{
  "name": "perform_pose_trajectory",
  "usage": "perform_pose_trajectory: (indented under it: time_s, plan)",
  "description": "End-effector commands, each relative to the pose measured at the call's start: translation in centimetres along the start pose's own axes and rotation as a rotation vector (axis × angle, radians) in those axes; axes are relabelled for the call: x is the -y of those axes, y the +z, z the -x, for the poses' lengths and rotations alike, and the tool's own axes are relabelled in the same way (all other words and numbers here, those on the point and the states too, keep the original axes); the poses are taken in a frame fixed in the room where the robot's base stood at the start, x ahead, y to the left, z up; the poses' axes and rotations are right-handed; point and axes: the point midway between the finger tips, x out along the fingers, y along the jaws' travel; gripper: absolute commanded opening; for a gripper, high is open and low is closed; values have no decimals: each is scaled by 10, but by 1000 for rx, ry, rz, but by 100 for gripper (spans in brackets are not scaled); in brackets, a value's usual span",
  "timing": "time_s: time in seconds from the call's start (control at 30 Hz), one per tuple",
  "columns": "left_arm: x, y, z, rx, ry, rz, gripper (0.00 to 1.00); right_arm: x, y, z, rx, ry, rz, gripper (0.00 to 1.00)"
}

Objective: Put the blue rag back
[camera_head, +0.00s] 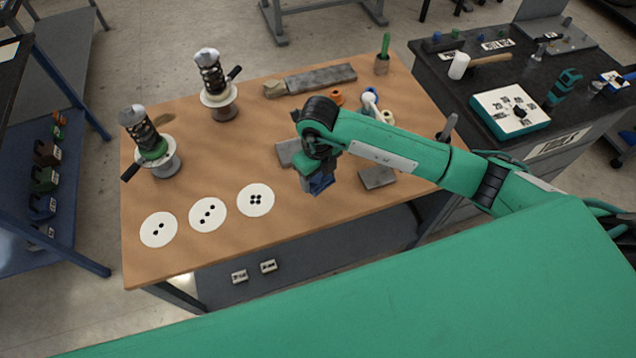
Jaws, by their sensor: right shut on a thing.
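My right gripper (318,172) hangs fingers-down over the front middle of the wooden table, and the arm reaches in from the right. It is shut on a dark blue thing (321,185), which looks like the blue rag. Only a small part of the rag shows below the fingers, and the rest is hidden by the gripper. I cannot tell whether the rag touches the table. My left gripper is not in view.
The wooden table (295,222) has three white dotted discs (207,214) at the front left. Two spring assemblies (215,85) stand at the back left. Grey flat plates (377,178) lie on both sides of my gripper. A dark tool bench (455,95) stands at the right.

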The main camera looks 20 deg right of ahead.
Motion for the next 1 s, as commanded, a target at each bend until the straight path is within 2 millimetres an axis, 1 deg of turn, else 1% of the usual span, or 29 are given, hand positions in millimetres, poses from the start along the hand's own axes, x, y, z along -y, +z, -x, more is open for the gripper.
perform_pose_trajectory:
  time_s: [0.03,0.1,0.27,0.5,0.57,0.77,0.87,0.9,0.97,1.0]
  plan:
    - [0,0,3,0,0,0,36,0,0,-6,-2,0,-2,42]
    - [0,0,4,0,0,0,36,0,0,-12,0,1,-1,42]
    - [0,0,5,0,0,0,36,0,0,-22,-1,0,-1,42]
    - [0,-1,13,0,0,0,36,-1,0,-56,-1,2,-1,42]
    - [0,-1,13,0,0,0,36,0,0,-59,0,0,0,42]
    - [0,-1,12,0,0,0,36,0,0,-59,1,0,0,42]
    - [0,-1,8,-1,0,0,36,0,0,-63,1,0,0,42]
    - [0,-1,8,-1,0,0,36,0,0,-63,1,0,0,65]
    - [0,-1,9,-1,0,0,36,0,0,-62,1,0,0,77]
    - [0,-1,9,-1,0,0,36,0,0,-62,1,0,0,85]
